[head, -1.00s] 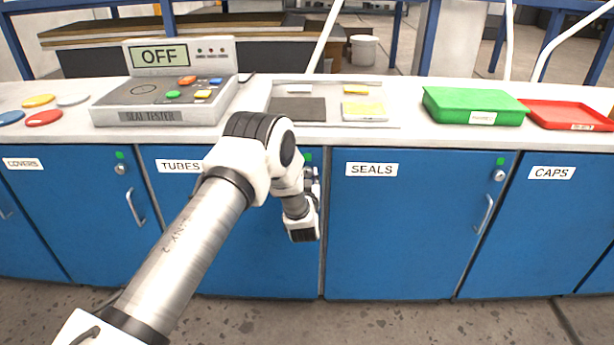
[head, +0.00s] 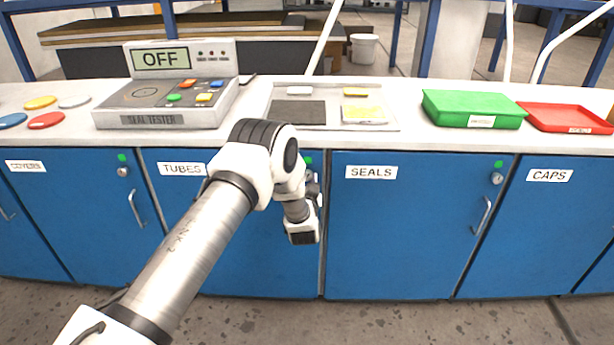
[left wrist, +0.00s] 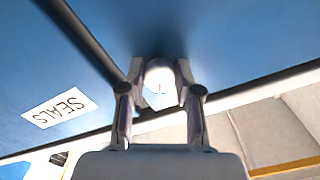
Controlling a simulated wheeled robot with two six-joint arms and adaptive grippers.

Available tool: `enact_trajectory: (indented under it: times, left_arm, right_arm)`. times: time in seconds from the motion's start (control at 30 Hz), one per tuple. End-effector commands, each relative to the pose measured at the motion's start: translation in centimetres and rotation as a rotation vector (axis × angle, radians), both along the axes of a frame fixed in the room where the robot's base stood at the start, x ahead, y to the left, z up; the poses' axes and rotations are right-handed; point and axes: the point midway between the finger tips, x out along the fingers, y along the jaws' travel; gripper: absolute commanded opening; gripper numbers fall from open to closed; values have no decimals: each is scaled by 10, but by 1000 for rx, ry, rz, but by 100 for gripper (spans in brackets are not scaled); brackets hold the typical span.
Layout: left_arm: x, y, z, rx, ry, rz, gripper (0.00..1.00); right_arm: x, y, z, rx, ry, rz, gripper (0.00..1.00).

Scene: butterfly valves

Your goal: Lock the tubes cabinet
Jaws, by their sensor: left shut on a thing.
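The blue tubes cabinet (head: 262,262) stands in the middle left under the counter, its door looking closed, with a "TUBES" label at its upper left. A small green light (head: 308,160) shows near its upper right corner. My left gripper (head: 314,188) is at that corner just below the light, partly hidden by my own wrist. In the left wrist view, the fingers of my left gripper (left wrist: 160,72) are shut on a pale round lock (left wrist: 160,84) at the door face. My arm hides the cabinet's handle and part of its door. My right gripper is not in view.
The seals cabinet (head: 400,235) is just right of my gripper, with the caps cabinet (head: 545,230) beyond it. The covers cabinet (head: 80,220) is at the left. On the counter stand a seal tester (head: 165,105) reading OFF, a green box (head: 473,108) and a red tray (head: 565,117).

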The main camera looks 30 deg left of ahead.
Motion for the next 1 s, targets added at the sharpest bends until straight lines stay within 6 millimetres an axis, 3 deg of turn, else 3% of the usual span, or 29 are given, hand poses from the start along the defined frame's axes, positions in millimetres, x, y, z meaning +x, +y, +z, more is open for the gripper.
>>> enact_trajectory:
  times: [1.0]
  left_arm:
    - [0, 0, 2, 785, 482, -1, 0]
  right_arm:
    - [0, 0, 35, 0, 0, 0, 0]
